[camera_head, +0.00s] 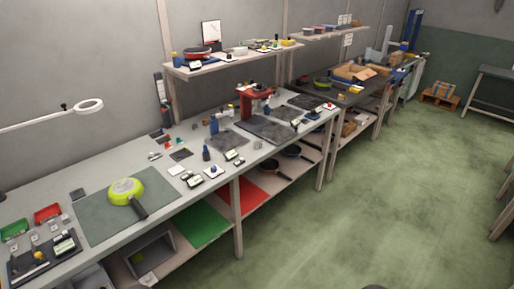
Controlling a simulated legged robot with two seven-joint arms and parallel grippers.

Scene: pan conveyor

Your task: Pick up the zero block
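I cannot make out for sure which thing is the zero block. Several small light grey pieces (35,238) sit at the left end of the workbench (100,233), near the red tray (47,214) and the green tray (14,229). More small items lie along the middle of the bench, too small to identify. A yellow-green pan (125,190) with a dark handle lies on a grey-green mat (88,222). Neither of my grippers shows in the head view.
A red press-like device (257,101) stands further along the bench beside dark plates (265,130). A wall shelf (232,60) hangs above the bench. Red (255,190) and green (203,226) panels lie on the lower shelf. The green floor (380,200) at right is open.

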